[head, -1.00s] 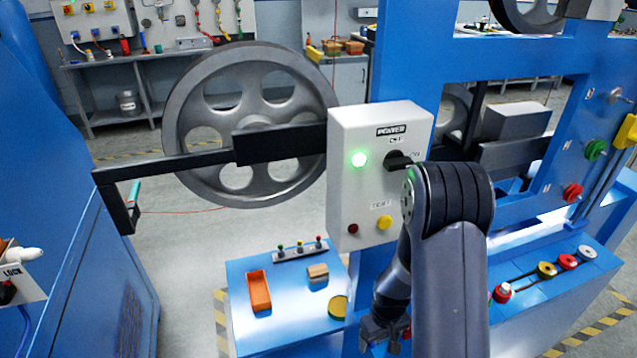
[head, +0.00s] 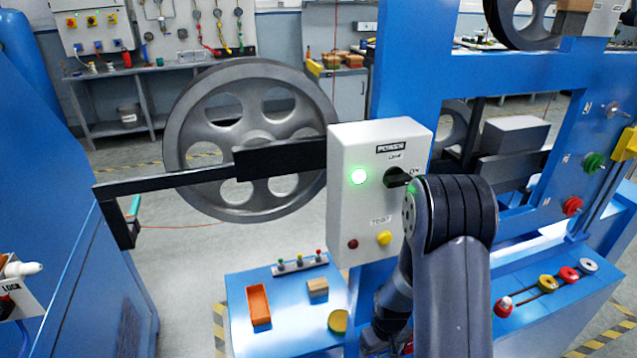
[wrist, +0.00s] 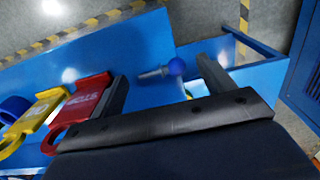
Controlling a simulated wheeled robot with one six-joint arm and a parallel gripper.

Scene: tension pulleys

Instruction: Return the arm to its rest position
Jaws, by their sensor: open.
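My arm stands in front of the white power box (head: 365,215) in the head view, bent at a dark joint, with its lower end hanging beside the blue ledge. My gripper is partly cut off at the bottom of the head view. In the wrist view my gripper (wrist: 165,90) is open, its two dark fingers apart, and nothing shows held between them. A red tag (wrist: 78,110) and a yellow tag (wrist: 38,118) sit left of the left finger.
The box has a lit green lamp (head: 359,176) and a black knob (head: 396,177). Below are an orange tray (head: 258,305) and a small block (head: 318,288) on the blue ledge (head: 285,335). A large grey wheel (head: 185,130) and a black bar (head: 165,180) stand left.

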